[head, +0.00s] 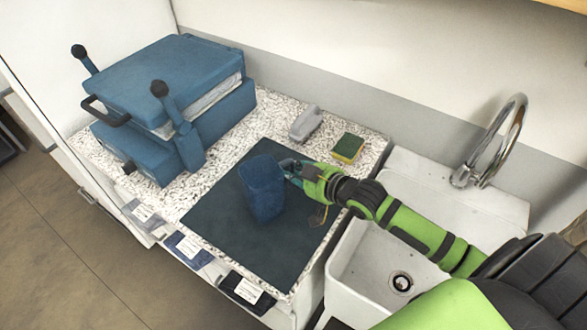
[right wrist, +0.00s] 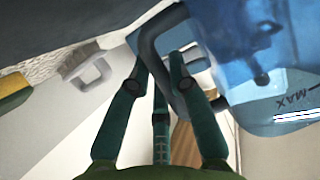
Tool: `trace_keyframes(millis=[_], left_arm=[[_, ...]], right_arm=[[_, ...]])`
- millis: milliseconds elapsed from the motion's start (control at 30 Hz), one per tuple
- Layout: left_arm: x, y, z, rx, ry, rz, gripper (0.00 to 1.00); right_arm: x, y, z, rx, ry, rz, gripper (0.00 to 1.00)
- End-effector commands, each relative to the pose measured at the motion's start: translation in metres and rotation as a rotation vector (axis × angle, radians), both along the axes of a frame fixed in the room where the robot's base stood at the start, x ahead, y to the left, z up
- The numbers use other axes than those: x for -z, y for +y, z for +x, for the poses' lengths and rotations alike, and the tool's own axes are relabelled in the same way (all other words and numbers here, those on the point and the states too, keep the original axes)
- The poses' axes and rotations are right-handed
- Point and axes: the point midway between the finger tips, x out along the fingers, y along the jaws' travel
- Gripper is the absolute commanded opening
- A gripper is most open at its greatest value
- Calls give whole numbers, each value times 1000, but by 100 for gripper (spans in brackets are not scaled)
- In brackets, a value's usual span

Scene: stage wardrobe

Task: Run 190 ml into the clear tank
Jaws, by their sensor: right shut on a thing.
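The clear tank (head: 263,188) is a blue-tinted, see-through vessel, roughly upright over the dark mat (head: 218,212). I cannot tell whether its base touches the mat. In the right wrist view the tank (right wrist: 262,55) fills the upper right, with a MAX mark and a white line on its wall. My right gripper (head: 288,168) is at the tank's right side, shut on its handle. The handle (right wrist: 150,42) shows between the fingers (right wrist: 172,70) in the wrist view. I cannot make out a water level. My left gripper is not in view.
A white sink (head: 345,285) with a chrome tap (head: 516,112) is at the right. A blue press-like machine (head: 170,75) with black-knobbed levers stands at the left. A grey-white handled object (head: 305,123) and a yellow-green sponge (head: 348,148) lie behind the mat. Labelled fabric swatches hang along the front edge.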

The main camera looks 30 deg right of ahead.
Motion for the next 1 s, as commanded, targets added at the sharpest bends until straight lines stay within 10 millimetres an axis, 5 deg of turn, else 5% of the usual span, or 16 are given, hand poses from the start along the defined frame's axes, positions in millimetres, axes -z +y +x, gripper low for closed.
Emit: trace_keyframes(millis=[133,200,233,667,1000], left_arm=[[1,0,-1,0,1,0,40],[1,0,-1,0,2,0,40],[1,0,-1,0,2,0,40],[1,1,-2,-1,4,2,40],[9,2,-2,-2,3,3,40]], right_arm=[[1,0,0,0,-2,2,0],[2,0,0,0,1,0,40],[2,0,0,0,1,0,44],[-1,-2,-4,0,1,0,44],[-21,-19,-55,-2,3,-3,44]])
